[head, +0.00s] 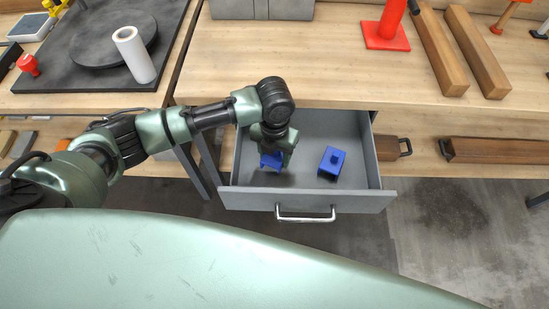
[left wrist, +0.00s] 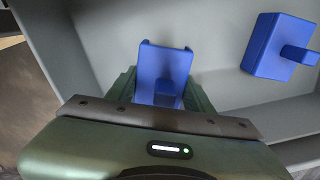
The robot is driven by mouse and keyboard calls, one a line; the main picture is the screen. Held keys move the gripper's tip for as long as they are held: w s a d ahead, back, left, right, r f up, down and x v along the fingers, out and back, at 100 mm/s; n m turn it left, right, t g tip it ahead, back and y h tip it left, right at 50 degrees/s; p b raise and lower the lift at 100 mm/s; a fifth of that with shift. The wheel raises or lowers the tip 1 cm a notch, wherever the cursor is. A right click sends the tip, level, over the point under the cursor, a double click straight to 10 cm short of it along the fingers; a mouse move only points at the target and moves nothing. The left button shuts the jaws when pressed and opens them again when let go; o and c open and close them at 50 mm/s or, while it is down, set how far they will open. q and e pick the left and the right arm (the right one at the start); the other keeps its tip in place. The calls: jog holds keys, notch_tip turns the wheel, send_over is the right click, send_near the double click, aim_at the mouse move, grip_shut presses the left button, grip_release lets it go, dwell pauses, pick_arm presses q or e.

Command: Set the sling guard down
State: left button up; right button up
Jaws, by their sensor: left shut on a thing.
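My left gripper (head: 271,158) reaches down into the open grey drawer (head: 312,197) and is shut on a blue sling guard (head: 269,166). The held guard also shows in the left wrist view (left wrist: 165,66), between the fingers, low over the drawer floor. I cannot tell whether it touches the floor. A second blue guard (head: 332,162), a block with a small knob, lies on the drawer floor to the right; it also shows in the left wrist view (left wrist: 281,47). The two guards are apart. My right gripper is in neither view.
The drawer's front panel and metal handle (head: 305,217) stick out below the wooden bench (head: 330,70). A white roll (head: 133,54) stands on a dark plate at the left.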

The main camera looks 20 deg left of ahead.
pick_arm(q)
jog(key=shift+f, duration=1.05)
jog(key=shift+f, duration=0.15)
jog(key=o, duration=1.5)
jog(key=shift+o, duration=0.2)
notch_tip(320, 180, up, 12)
jog(key=shift+r, duration=0.2)
